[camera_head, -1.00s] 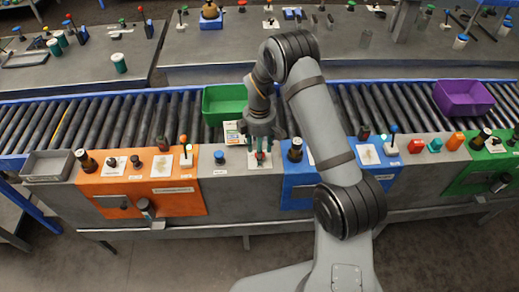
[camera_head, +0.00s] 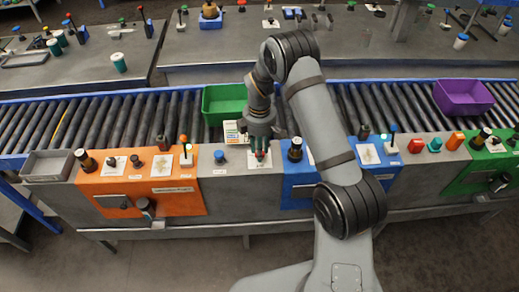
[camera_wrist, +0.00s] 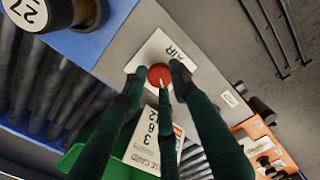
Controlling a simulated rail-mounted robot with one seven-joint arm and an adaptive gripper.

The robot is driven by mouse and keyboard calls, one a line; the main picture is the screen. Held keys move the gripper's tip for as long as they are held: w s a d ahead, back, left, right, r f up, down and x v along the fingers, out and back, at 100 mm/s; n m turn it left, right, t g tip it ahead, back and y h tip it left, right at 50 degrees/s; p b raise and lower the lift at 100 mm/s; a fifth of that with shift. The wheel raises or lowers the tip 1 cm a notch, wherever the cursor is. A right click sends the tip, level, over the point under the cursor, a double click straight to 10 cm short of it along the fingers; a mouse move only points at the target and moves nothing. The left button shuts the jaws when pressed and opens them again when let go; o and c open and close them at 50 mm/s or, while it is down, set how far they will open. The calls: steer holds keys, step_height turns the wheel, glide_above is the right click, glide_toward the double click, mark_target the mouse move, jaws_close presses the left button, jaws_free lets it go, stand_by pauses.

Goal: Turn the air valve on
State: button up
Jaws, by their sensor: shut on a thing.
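The air valve is a round red knob (camera_wrist: 160,74) with a white pointer mark. It stands on a white plate (camera_wrist: 150,49) marked "AIR", on the grey part of the console between the orange and blue panels. My gripper (camera_head: 260,155) is down at the knob in the head view, where it hides most of it. In the wrist view the dark tips of my gripper's green fingers (camera_wrist: 160,86) close around the knob, which shows between them.
A blue knob (camera_head: 219,157) stands left of the valve. A black knob (camera_head: 295,150) on the blue panel is close on the right. A printed card (camera_head: 232,134) and a green bin (camera_head: 222,102) are behind, by the roller conveyor (camera_head: 130,115).

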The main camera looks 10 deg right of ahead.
steer(key=shift+a, duration=0.1)
steer(key=m+b, duration=0.3)
steer(key=shift+f+m, duration=0.2)
steer(key=shift+m, duration=0.1)
steer(key=m+b, duration=0.3)
steer(key=m, duration=0.2)
steer(key=shift+b, duration=0.35)
steer(key=m+b, duration=0.3)
steer(key=m, duration=0.2)
steer(key=shift+w+r+m, duration=0.1)
steer(key=shift+m, duration=0.3)
steer(key=shift+r+m+b, duration=0.15)
steer(key=shift+m+b, duration=0.75)
steer(key=shift+m, duration=0.8)
steer(key=o, duration=1.2)
steer(key=shift+c, duration=0.2)
